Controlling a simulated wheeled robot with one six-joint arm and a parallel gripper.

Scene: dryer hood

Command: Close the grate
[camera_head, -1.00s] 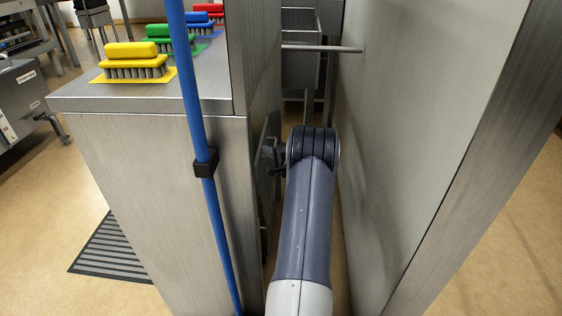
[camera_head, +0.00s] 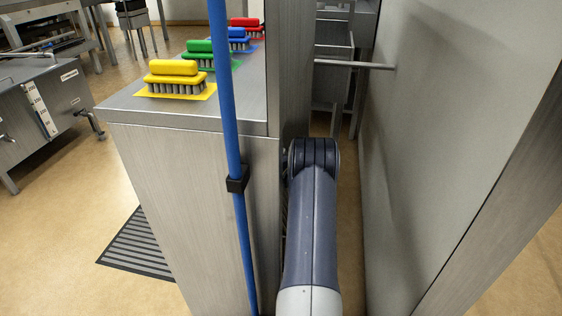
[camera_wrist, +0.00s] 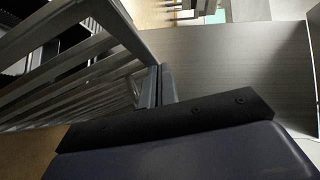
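A grey metal grate of slanted parallel slats (camera_wrist: 75,75) fills the left of the wrist view, close to my gripper. My gripper (camera_wrist: 160,88) shows there above a black bolted bar; two narrow grey upright strips stand close together at the grate's edge. I cannot tell whether they are fingers or part of the grate frame, nor whether they touch it. In the head view my arm reaches into the gap between the steel cabinet (camera_head: 200,200) and the large steel panel (camera_head: 450,120), and my gripper is hidden there.
A blue pole (camera_head: 230,110) stands in front of the cabinet. Coloured brushes, such as the yellow one (camera_head: 175,78), sit on its top. A horizontal rod (camera_head: 355,64) juts from the panel across the gap. A dark striped floor piece (camera_head: 138,247) lies at left, with open floor around it.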

